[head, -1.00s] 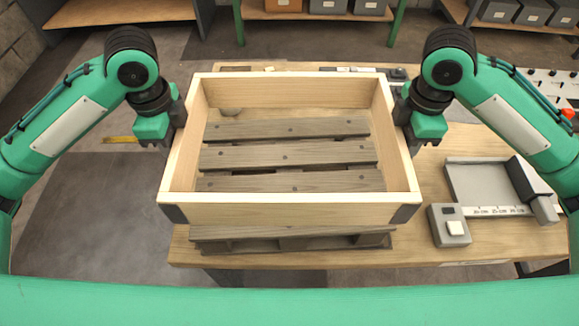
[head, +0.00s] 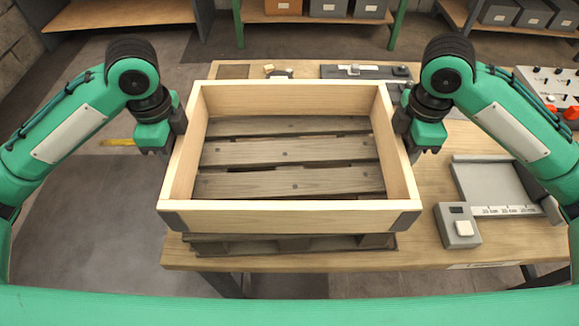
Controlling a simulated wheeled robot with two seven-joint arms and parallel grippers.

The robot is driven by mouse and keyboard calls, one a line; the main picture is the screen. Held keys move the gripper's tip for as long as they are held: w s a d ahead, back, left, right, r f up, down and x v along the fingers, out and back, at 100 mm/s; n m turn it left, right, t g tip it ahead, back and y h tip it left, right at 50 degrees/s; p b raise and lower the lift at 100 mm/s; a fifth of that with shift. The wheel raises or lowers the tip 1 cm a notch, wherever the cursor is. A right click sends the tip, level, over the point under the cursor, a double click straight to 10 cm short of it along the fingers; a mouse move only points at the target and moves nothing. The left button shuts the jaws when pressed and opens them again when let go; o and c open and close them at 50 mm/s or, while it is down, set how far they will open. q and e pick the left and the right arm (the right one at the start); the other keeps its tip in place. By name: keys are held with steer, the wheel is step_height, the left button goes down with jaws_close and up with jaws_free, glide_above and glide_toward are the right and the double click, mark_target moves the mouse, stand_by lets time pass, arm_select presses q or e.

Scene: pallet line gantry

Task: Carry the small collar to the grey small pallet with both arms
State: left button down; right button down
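The small collar (head: 290,216) is a pale wooden rectangular frame with dark front corners, level in the middle of the head view. My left gripper (head: 178,128) is at the outside of its left wall and my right gripper (head: 403,126) is at its right wall; both appear shut on it, though the fingertips are partly hidden. The grey small pallet (head: 290,150) lies on the table under the collar. Its weathered boards show through the frame and its front edge shows below the collar's front wall. I cannot tell how large the gap between them is.
The wooden table (head: 430,180) carries a grey tray with a ruler (head: 495,190) and a grey box with a light button (head: 458,226) on the right. A dark flat device (head: 365,72) and small pieces lie at the back. Shelves with bins stand behind.

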arm_select(q)
steer(key=shift+f+b, duration=0.35)
steer(key=shift+f, duration=0.2)
arm_select(e)
steer(key=shift+f, duration=0.55)
arm_select(q)
steer(key=c, duration=0.9)
jaws_free()
arm_select(e)
steer(key=c, duration=0.9)
jaws_free()
arm_select(q)
step_height(320, 180, up, 12)
arm_select(e)
steer(key=shift+r, duration=6)
